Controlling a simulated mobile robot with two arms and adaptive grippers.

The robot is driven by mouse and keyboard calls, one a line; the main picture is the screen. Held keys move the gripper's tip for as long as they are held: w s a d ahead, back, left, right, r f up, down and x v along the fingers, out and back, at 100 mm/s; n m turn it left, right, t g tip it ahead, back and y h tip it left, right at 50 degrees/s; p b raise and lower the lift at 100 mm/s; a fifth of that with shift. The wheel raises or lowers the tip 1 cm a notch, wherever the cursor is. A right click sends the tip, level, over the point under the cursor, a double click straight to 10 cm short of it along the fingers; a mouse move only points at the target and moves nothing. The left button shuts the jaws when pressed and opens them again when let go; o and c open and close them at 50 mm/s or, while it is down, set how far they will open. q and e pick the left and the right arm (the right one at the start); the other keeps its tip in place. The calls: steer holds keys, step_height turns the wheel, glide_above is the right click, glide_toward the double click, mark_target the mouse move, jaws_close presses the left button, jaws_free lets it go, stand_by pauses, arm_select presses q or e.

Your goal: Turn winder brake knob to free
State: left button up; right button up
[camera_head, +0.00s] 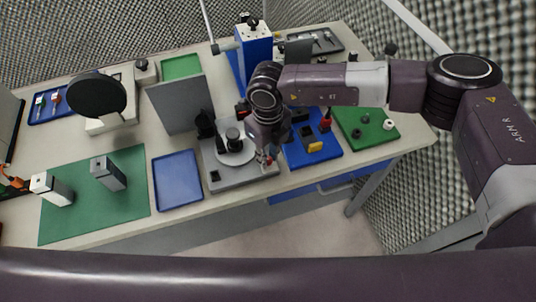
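A winder (262,172) with a grey base plate stands near the table's front edge, with a light round disc (234,158) and black parts on it. A black knob (232,134) stands above the disc, and a small dark square part (214,176) sits at the base's front left. I cannot tell which part is the brake knob or how it is set. My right gripper (267,158) points down over the right side of the winder and hides part of it. Its fingers are too small and covered to tell open from shut, or whether they touch anything. My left gripper is not in view.
A grey upright panel (180,104) stands behind the winder. An empty blue tray (177,180) lies to its left, and a blue mat (325,155) with small parts to its right. A blue upright device (254,48) stands at the back. A green mat (130,205) holds two grey blocks.

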jaws_close()
steer(key=shift+f+b, duration=0.15)
steer(key=shift+b, duration=0.3)
steer(key=n+b, duration=0.2)
steer(key=b, duration=0.1)
steer(key=shift+f, duration=0.1)
steer(key=shift+n+b, duration=0.5)
steer(key=shift+b, duration=0.05)
steer(key=shift+r, duration=0.3)
steer(key=o, duration=0.7)
jaws_free()
